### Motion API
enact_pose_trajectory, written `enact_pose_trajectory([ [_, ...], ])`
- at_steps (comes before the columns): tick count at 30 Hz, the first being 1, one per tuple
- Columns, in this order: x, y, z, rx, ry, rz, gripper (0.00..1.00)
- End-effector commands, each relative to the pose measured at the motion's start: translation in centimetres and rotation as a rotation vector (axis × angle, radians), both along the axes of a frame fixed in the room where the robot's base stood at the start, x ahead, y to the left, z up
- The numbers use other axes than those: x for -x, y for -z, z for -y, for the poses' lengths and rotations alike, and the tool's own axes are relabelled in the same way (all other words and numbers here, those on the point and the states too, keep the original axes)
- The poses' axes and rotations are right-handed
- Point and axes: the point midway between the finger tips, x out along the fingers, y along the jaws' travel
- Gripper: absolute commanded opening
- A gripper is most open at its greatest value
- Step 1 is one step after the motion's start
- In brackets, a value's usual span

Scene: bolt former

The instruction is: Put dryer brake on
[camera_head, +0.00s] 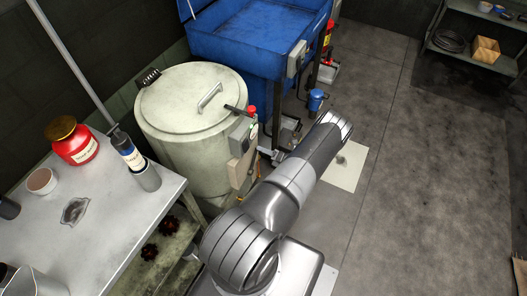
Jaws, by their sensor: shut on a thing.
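The dryer is a round, pale green drum (172,128) with a flat lid and a bar handle (210,97), left of centre. A black lever (235,109) lies at the lid's right edge, beside a red knob (251,109). I cannot tell for sure which part is the brake. My arm reaches from the bottom up to the right of the dryer and bends over there. Only a small part of what seems to be my gripper (271,154) shows, low by the dryer's right side, behind my forearm. Its fingertips and what they hold are mostly hidden.
A blue tank (250,40) stands behind the dryer. Grey boxes (242,138) sit on the dryer's right side. A metal table (85,215) with a red jar (70,142), a bottle (127,148) and cups is at left. Open floor (425,190) lies at right.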

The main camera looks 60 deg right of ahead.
Motion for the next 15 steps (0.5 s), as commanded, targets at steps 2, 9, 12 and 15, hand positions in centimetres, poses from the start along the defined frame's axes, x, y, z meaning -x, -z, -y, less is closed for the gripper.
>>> enact_pose_trajectory([
  [2, 0.05, 0.10, 0.18, 0.000, 0.004, -0.005, 0.00],
  [9, 0.06, 0.15, 0.25, 0.001, 0.006, -0.007, 0.31],
  [12, 0.06, 0.13, 0.27, 0.002, 0.006, -0.007, 0.39],
  [15, 0.05, 0.11, 0.21, 0.002, 0.006, -0.006, 0.47],
])
